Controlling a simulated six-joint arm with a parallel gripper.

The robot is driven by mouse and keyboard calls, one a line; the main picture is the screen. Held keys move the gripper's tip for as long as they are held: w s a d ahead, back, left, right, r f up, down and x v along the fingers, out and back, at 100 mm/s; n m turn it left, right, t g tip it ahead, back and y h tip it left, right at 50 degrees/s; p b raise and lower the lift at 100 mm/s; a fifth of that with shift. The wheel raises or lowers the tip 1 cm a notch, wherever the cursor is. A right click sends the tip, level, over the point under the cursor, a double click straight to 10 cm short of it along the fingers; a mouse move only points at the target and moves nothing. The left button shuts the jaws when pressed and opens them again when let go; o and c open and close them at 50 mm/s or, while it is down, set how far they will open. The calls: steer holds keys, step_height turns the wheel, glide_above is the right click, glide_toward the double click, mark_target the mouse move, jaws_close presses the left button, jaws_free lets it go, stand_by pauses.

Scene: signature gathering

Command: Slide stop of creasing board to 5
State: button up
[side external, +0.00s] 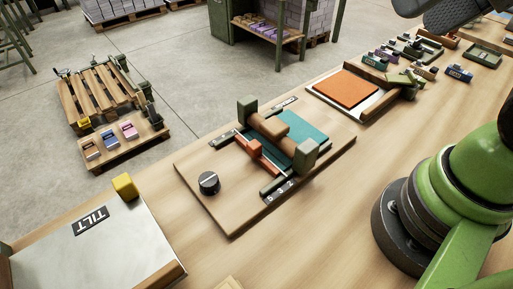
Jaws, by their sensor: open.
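The creasing board (222,203) is a wooden board in the middle of the bench. It carries a teal sheet (312,131), a brown roller (272,132) between two grey-green end blocks, and a black knob (208,183). An orange-red bar (262,156), which looks like the stop, lies across the board in front of the roller, by the sheet's near edge. A dark number strip (280,191) at the board's right edge seems to read 5, 3, 2. I cannot tell which number the bar lines up with. My gripper's fingers are not in view.
A plate marked TILT (90,250) with a yellow block (125,186) stands at the lower left. An orange sheet on a tray (346,88) and several small tools lie farther back. My green arm fills the right side. Bench space right of the board is clear.

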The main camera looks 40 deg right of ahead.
steer(key=shift+c, duration=0.4)
steer(key=shift+w, duration=0.1)
steer(key=shift+c, duration=0.9)
steer(key=n+g+h, duration=0.2)
steer(key=n+g, duration=0.5)
steer(key=n, duration=1.5)
glide_above(254, 144)
step_height(254, 144, down, 19)
steer(key=shift+r, duration=0.2)
step_height(254, 144, down, 9)
steer(key=shift+f, duration=0.1)
